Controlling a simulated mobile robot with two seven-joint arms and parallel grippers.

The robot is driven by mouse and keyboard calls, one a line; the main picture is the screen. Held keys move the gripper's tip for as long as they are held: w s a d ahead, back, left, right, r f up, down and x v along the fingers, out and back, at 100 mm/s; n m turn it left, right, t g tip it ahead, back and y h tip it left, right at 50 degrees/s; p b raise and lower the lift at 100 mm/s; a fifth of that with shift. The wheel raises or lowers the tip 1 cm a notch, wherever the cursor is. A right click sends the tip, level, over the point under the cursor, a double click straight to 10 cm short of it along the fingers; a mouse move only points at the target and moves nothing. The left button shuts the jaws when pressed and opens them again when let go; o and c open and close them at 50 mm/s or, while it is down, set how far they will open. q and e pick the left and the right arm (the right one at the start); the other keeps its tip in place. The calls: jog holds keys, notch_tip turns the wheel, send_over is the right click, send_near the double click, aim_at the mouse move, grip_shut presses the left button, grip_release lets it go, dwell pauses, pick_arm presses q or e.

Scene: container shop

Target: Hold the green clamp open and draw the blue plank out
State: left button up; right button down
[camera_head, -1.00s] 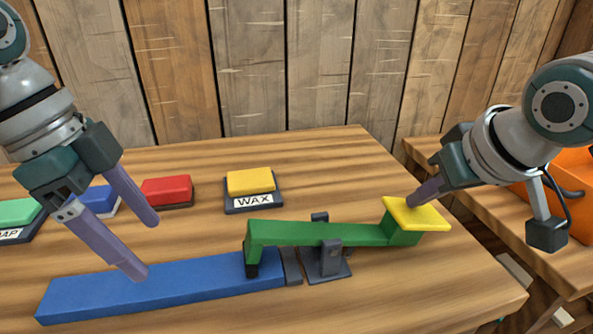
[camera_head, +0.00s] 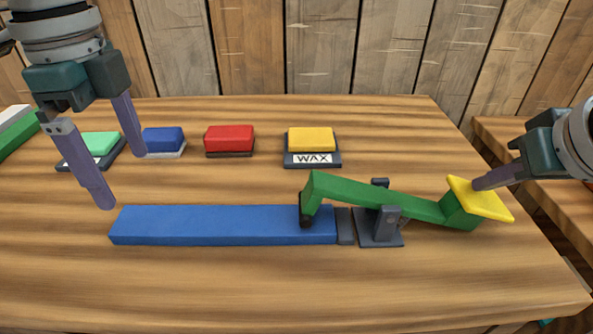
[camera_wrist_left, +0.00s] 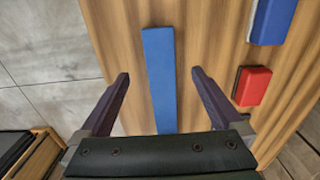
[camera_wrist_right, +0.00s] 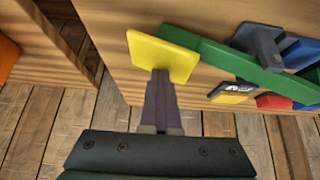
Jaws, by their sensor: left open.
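The blue plank (camera_head: 210,225) lies flat on the table, its right end at the clamp's base. The green clamp (camera_head: 375,197) has its lever sloping down to the right, toward a yellow pad (camera_head: 483,200). Its dark jaw tip (camera_head: 306,212) is over the plank's right part; I cannot tell whether they touch. My right gripper (camera_head: 482,182) is shut, fingertips against the yellow pad, also in the right wrist view (camera_wrist_right: 160,75). My left gripper (camera_head: 122,180) is open and empty near the plank's left end. In the left wrist view the plank (camera_wrist_left: 160,75) shows between its fingers.
Behind the plank stand a yellow block on a WAX base (camera_head: 312,158), a red block (camera_head: 229,140), a blue block (camera_head: 163,140) and a green block (camera_head: 100,143). The table front (camera_head: 250,285) is clear.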

aim_at(149, 219)
pick_arm(q)
notch_tip(149, 219, down, 9)
jog(key=shift+f, duration=0.1)
pick_arm(e)
jog(key=shift+f, duration=0.15)
pick_arm(q)
jog(key=c, duration=1.5)
grip_shut()
jog(key=shift+r, duration=0.2)
jog(key=shift+a, duration=3.25)
